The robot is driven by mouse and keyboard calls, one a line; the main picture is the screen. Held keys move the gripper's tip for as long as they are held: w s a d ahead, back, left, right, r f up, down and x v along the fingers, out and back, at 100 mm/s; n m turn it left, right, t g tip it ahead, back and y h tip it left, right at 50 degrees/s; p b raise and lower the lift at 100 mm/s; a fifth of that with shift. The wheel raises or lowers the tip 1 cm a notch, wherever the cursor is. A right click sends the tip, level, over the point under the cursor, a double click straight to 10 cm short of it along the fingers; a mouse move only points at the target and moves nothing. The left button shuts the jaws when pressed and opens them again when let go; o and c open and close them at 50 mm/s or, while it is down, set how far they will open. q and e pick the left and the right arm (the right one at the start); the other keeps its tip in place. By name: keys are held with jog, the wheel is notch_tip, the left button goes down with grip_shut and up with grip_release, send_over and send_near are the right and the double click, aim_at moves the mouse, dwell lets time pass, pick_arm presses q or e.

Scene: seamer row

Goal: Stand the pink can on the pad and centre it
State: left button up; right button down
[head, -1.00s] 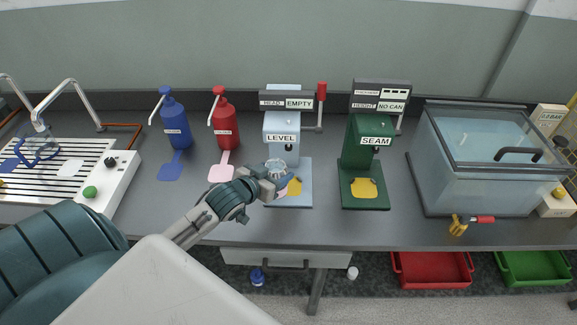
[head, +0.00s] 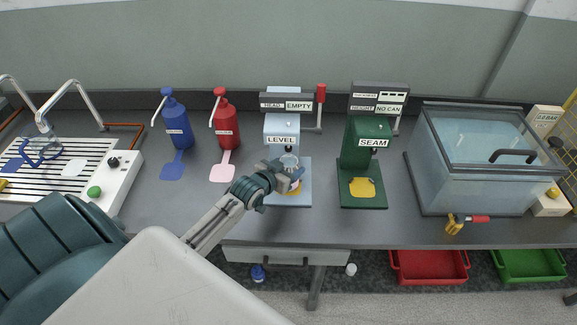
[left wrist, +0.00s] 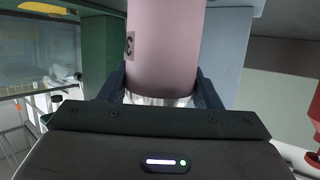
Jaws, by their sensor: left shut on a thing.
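The pink can (left wrist: 162,45), with a dark "3" mark and a silvery rim, stands between the two dark fingers of my left gripper (left wrist: 160,92) in the left wrist view. The left gripper (head: 284,174) is shut on it. In the head view the can's pale, shiny top (head: 289,160) shows above the fingers, and most of its body is hidden. It is over the yellow pad (head: 295,190) of the pale blue LEVEL machine (head: 281,126); whether it touches the pad I cannot tell. My right gripper is not in view.
The green SEAM machine (head: 367,143) stands to the right with a bare yellow pad (head: 362,188). A red bottle (head: 225,124) and a blue bottle (head: 175,122) stand to the left. A clear tank (head: 470,190) is at the right.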

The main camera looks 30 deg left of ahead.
pick_arm(q)
jog(key=o, duration=0.9)
jog(key=shift+f, duration=0.1)
jog(key=o, duration=0.4)
jog(key=shift+r, duration=0.2)
jog(key=shift+s, duration=0.25)
jog(key=b+v, duration=0.1)
jog(key=v, duration=1)
jog(key=shift+s+a+r, duration=0.1)
jog(key=shift+s+r, duration=0.05)
jog(key=shift+s, duration=0.15)
